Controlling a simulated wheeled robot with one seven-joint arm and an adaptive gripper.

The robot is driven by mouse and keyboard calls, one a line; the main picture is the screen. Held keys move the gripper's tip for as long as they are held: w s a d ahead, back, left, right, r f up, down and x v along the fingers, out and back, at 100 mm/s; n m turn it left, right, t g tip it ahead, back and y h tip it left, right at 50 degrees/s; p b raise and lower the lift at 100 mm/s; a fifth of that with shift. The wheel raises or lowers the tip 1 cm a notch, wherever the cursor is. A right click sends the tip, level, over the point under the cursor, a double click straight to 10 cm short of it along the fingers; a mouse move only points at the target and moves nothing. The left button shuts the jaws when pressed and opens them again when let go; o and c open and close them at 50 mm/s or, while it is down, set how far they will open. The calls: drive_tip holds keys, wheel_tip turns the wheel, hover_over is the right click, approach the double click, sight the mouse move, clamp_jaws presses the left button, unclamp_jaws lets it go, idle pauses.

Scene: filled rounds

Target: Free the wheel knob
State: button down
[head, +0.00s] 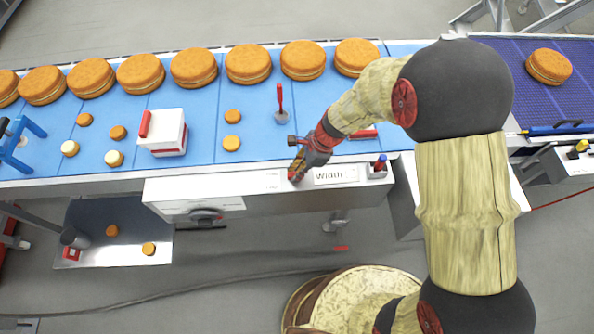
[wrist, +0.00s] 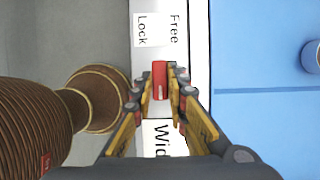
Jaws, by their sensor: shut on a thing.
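My gripper (head: 297,172) is at the conveyor's front rail, left of the "Width" label (head: 335,174). In the wrist view its fingertips (wrist: 160,76) are closed on a small red lever (wrist: 159,88). Beside the lever is a white label (wrist: 155,28) with the words "Free" and "Lock". Part of the "Width" label (wrist: 158,138) shows between the fingers. The lever's base is largely hidden, and I cannot tell which word it points to. I cannot make out the wheel knob for certain.
Large filled rounds (head: 248,64) stand in a row along the blue belt (head: 350,95). A white box (head: 162,132) and a red upright post (head: 280,98) stand nearer. A red and blue switch (head: 380,163) is right of the label. A tray (head: 92,250) holds small rounds.

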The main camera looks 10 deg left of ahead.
drive_tip(key=shift+n, duration=0.3)
drive_tip(key=n+g+p, duration=0.1)
drive_tip(key=n+p, duration=0.1)
drive_tip(key=n, duration=0.1)
drive_tip(key=shift+w+r+n+g, duration=0.1)
drive_tip(key=shift+w+n+g, duration=0.05)
drive_tip(key=shift+n+g, duration=0.25)
drive_tip(key=n+h, duration=0.1)
drive_tip(key=n, duration=0.1)
drive_tip(key=n+g+h+p, duration=0.1)
drive_tip(key=n, duration=0.1)
drive_tip(key=shift+a+n, duration=0.2)
drive_tip(key=shift+n, duration=0.1)
drive_tip(key=n, duration=0.2)
drive_tip(key=n+h, duration=0.1)
drive_tip(key=n, duration=0.1)
drive_tip(key=shift+w+a+g+h+p, duration=0.1)
drive_tip(key=shift+g+h+p, duration=0.2)
drive_tip(key=shift+p, duration=0.05)
drive_tip(key=shift+a+n+h, duration=0.1)
drive_tip(key=shift+n+h, duration=0.7)
drive_tip(key=shift+n, duration=1.6)
drive_tip(key=c, duration=1.8)
unclamp_jaws()
drive_tip(key=shift+c, duration=0.2)
drive_tip(key=shift+o, duration=0.4)
